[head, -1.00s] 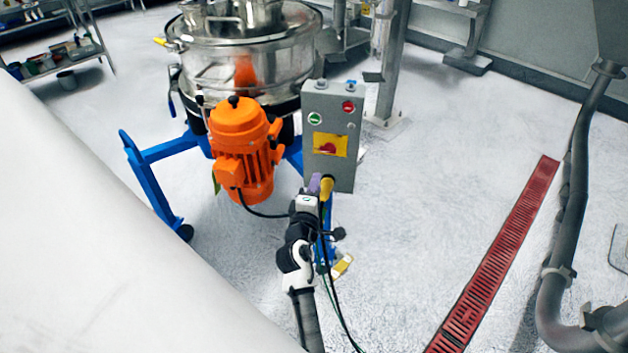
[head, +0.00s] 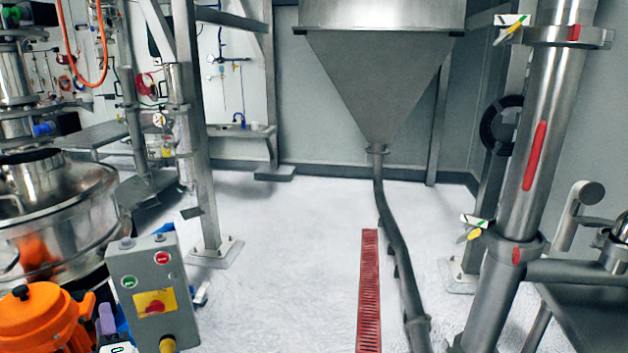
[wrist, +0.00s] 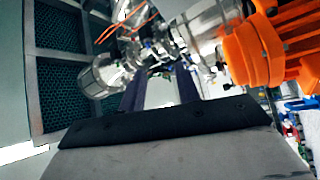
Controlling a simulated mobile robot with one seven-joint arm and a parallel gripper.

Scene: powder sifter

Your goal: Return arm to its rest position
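In the wrist view my gripper (wrist: 160,84) shows two dark purple fingers standing apart, with nothing held between them. In the head view only a little of it (head: 107,319) shows at the bottom left, a purple finger just left of the grey control box (head: 142,280). Most of my arm is below the frame, so its full pose is hidden. The box has a green button, a red button and a red knob on a yellow plate. I cannot tell whether the gripper touches the box.
The orange motor (head: 45,322) and the round steel sifter (head: 60,215) are at the left; the motor also shows in the wrist view (wrist: 262,50). A steel hopper (head: 375,80) stands behind. A red floor grate (head: 369,290) lies beside a grey pipe (head: 396,240). The middle floor is open.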

